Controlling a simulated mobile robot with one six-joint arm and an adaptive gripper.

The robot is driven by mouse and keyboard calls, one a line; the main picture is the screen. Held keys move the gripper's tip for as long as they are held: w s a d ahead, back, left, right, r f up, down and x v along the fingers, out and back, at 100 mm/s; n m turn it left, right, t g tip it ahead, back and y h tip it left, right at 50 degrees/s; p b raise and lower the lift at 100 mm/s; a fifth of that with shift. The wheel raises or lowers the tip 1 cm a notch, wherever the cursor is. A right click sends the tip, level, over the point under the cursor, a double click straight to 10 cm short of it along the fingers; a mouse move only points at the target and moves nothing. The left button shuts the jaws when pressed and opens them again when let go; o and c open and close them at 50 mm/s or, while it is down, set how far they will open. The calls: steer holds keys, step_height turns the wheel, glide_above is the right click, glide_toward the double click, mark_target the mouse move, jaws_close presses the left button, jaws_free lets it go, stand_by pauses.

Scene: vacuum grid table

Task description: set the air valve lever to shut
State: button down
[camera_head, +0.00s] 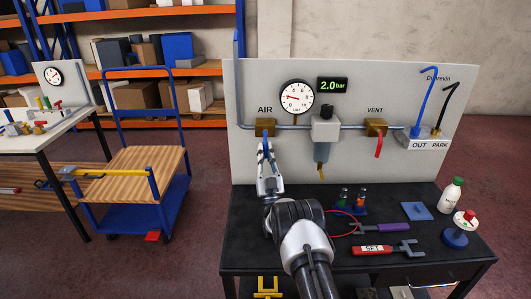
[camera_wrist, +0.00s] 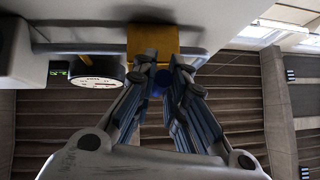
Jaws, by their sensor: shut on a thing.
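The air valve is a brass block (camera_head: 265,127) on the pipe under the word AIR on the upright panel. It shows at the top of the wrist view (camera_wrist: 150,38). Its lever is blue (camera_wrist: 162,79) and mostly hidden by my fingers; in the head view it seems to hang down from the block, across the pipe. My gripper (camera_head: 266,153) is just below the valve, pointing up at it, with its fingers shut on the lever. The gauge (camera_head: 297,97) has a needle pointing left, and the green display (camera_head: 332,85) reads 2.0 bar.
The vent valve (camera_head: 376,127), its red lever hanging down, and a filter bowl (camera_head: 323,140) are to the right. Blue and black hooked tubes stand at the OUT/PARK block (camera_head: 428,142). The black bench (camera_head: 240,235) bears a bottle (camera_head: 451,195), a red SET tool (camera_head: 372,250) and small parts.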

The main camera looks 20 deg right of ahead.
steer(key=c, duration=1.6)
jaws_free()
steer(key=shift+a+y, duration=0.1)
steer(key=shift+y, duration=0.2)
